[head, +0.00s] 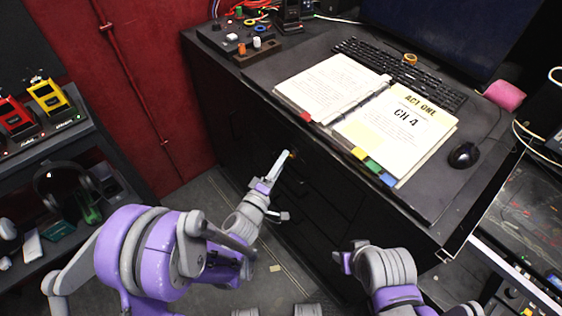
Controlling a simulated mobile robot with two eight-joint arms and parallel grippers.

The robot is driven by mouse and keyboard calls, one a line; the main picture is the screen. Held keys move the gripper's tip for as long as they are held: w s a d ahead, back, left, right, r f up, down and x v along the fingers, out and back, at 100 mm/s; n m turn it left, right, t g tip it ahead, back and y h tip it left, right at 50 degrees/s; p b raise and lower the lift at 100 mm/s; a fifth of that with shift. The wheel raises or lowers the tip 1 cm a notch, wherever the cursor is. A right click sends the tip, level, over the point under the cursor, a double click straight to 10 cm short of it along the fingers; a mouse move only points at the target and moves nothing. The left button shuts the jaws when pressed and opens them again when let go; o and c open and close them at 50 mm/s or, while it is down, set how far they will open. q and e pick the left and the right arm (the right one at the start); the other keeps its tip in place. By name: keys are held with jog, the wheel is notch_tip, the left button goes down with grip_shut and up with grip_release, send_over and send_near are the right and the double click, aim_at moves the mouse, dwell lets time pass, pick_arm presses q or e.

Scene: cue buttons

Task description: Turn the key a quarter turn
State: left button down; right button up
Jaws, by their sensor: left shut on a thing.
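My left gripper (277,168) reaches up to the dark front of the black cabinet (232,135), near its upper drawers. It is shut on a small key (291,155), of which only a tiny yellowish bit shows at the fingertips. The lock and most of the key are hidden or too dark to make out, so I cannot tell how far the key is turned. My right gripper (343,260) is low in front of the cabinet, apart from it. Its fingers are too small and turned away to tell whether they are open.
An open binder (390,120), a keyboard (385,65) and a mouse (464,155) lie on the cabinet top. A shelf with headphones (68,190) is at left. Some floor is free between shelf and cabinet.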

pick_arm(q)
jog(key=shift+c, duration=1.7)
grip_release()
jog(key=shift+s, duration=0.1)
